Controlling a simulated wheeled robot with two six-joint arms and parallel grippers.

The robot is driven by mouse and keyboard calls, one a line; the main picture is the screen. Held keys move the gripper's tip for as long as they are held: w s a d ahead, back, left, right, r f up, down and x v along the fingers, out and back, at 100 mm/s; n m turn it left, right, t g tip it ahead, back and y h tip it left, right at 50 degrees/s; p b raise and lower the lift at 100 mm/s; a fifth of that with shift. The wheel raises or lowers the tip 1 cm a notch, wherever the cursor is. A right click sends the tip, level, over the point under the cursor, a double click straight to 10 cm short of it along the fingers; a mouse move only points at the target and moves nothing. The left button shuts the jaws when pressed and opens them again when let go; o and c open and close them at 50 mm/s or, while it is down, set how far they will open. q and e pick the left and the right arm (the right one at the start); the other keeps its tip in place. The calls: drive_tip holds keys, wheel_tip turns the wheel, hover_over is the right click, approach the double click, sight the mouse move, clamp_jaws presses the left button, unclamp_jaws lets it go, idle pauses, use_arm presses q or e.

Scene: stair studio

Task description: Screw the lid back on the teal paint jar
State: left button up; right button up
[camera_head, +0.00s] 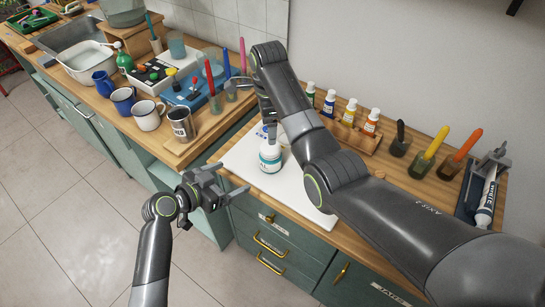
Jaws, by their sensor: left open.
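A white paint jar (270,158) with a teal label stands upright on the white mat (295,187) on the counter. Its top looks white; I cannot tell whether a lid is on it. A loose lid cannot be made out. My left gripper (232,180) is open and empty, in front of the counter's edge, left of the jar and apart from it.
Another white jar (264,131) stands just behind. A wooden rack (352,136) of paint bottles and several colored-handled tools stand at the right. A metal mug (181,124) and other mugs are at the left. My right arm covers much of the mat's right side.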

sight(271, 159)
use_arm(q)
drive_tip(key=x, duration=1.7)
drive_tip(key=shift+w+d+f, duration=0.15)
drive_tip(key=shift+d+f, duration=0.05)
drive_tip(key=shift+d, duration=0.05)
use_arm(e)
drive_tip(key=shift+w+d+f, duration=0.1)
drive_tip(key=shift+d, duration=0.05)
